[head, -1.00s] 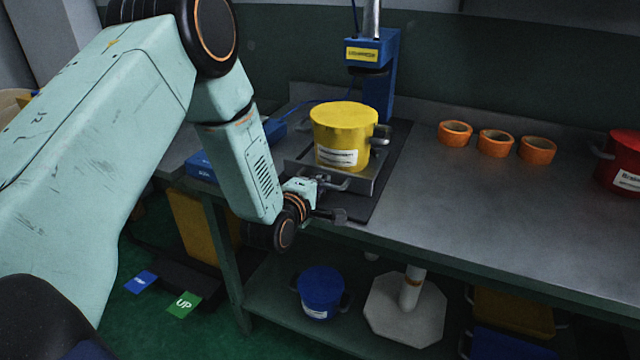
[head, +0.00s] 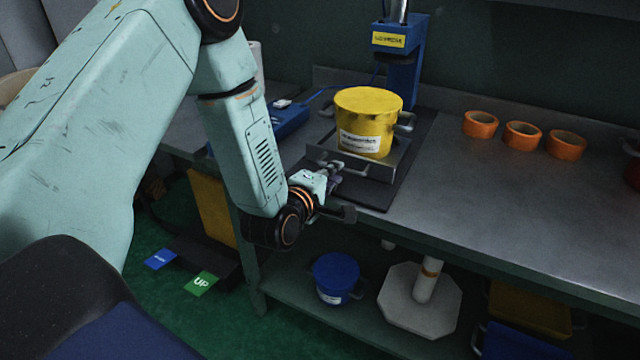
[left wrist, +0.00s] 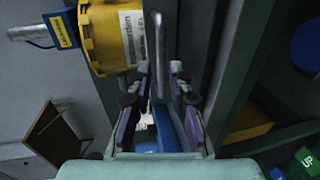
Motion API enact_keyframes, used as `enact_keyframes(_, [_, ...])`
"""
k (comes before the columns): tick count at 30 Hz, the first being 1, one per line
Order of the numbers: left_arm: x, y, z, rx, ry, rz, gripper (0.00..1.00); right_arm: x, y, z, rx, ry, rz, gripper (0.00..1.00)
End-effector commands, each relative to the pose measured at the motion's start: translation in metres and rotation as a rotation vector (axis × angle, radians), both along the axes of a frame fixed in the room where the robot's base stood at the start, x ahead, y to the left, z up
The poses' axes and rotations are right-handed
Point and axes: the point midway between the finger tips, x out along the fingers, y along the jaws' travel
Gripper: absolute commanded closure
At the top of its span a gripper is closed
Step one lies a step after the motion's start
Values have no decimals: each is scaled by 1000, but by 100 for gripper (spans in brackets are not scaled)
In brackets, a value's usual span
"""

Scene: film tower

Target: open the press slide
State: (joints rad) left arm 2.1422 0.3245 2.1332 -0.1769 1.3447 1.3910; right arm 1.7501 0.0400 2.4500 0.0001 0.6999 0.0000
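The press slide (head: 378,169) is a grey metal tray with an upright front plate and a bar handle (left wrist: 155,50), at the foot of the blue press (head: 403,75). A yellow pot (head: 368,122) with a white label stands on it. It also shows in the left wrist view (left wrist: 104,35). My left gripper (head: 338,198) is at the slide's front, by the handle. In the left wrist view its fingers (left wrist: 158,98) are apart, with the handle's bar running into the gap between them. I cannot tell whether either finger touches it. My right gripper is not in view.
Several orange tape rolls (head: 522,135) lie on the bench (head: 470,205) to the right. A blue pot (head: 336,278) and a white octagonal base with a post (head: 418,302) are on the lower shelf. Blue and green floor signs (head: 201,284) lie at the left. The bench between slide and tape is clear.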

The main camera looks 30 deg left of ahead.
Motion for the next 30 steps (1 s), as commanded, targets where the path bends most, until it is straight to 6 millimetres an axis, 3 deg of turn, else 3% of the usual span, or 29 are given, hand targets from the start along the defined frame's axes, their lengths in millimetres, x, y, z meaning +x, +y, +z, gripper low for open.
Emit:
enact_keyframes(6, [-39,-2,9,-4,0,2,80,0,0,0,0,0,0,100])
enact_keyframes(12, [-63,-4,14,-2,-1,0,80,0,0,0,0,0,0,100])
enact_keyframes(30, [-70,-5,16,0,-3,-1,80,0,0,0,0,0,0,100])
